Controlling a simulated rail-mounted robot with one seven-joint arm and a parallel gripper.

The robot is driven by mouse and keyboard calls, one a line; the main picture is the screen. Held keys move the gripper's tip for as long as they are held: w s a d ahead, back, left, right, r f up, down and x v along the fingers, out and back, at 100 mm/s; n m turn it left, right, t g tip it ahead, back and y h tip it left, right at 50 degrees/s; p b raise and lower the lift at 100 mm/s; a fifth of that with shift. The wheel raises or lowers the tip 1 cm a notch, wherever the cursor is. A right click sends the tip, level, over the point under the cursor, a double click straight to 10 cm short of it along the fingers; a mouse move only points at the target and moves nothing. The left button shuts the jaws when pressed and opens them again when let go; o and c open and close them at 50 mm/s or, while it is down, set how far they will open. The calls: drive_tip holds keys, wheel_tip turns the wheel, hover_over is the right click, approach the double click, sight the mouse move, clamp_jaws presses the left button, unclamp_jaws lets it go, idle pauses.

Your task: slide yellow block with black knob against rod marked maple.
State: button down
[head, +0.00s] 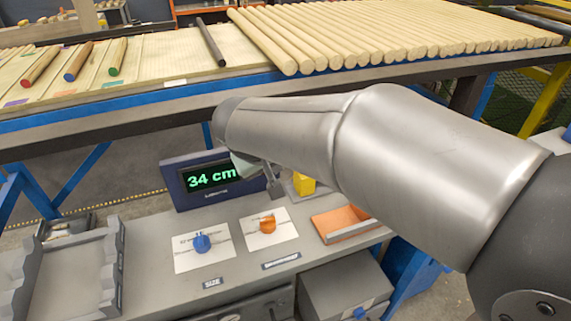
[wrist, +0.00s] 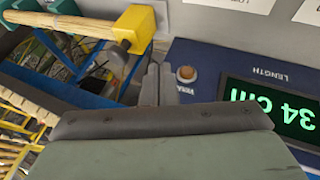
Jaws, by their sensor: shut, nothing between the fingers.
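The yellow block (head: 303,184) sits behind the console top, partly hidden by my arm. In the wrist view the yellow block (wrist: 135,27) is at the end of a pale wooden rod (wrist: 60,22), with the black knob (wrist: 118,55) on its near side. My gripper (head: 274,190) is shut and empty by the display. In the wrist view my gripper (wrist: 155,75) is apart from the block and knob, to their right.
The length display (head: 210,177) reads 34 cm, close beside my gripper. Blue (head: 202,243) and orange (head: 267,224) knobs sit on white plates in front. An orange tray (head: 340,222) is at right. Several dowels lie on the long bench (head: 150,95) behind.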

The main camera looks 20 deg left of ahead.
drive_tip(key=v, duration=0.9)
drive_tip(key=shift+r+p, duration=0.2)
drive_tip(key=shift+p, duration=0.15)
drive_tip(key=shift+d, duration=0.25)
drive_tip(key=s+d+f+m+g+p, duration=0.1)
drive_tip(key=s+d+m+g+p, duration=0.15)
drive_tip(key=d, duration=0.65)
drive_tip(key=s+d+m+g+h+p, duration=0.1)
drive_tip(key=d+p, duration=0.3)
drive_tip(key=d, duration=0.4)
drive_tip(key=s+d+f+m+g+p, duration=0.15)
drive_tip(key=d+p, duration=0.25)
drive_tip(key=d, duration=0.5)
drive_tip(key=s+d+f+m+g+y+p, duration=0.1)
drive_tip(key=s+d+f+m+p, duration=0.1)
drive_tip(key=s+d, duration=0.3)
drive_tip(key=shift+s+d+m+y, duration=0.3)
drive_tip(key=shift+s+m, duration=0.1)
drive_tip(key=shift+s, duration=0.65)
wheel_tip(320, 180, down, 3)
drive_tip(key=b, duration=0.2)
drive_tip(key=shift+d+f+g+b, duration=0.2)
drive_tip(key=shift+g+b, duration=0.1)
drive_tip(key=shift+b, duration=0.1)
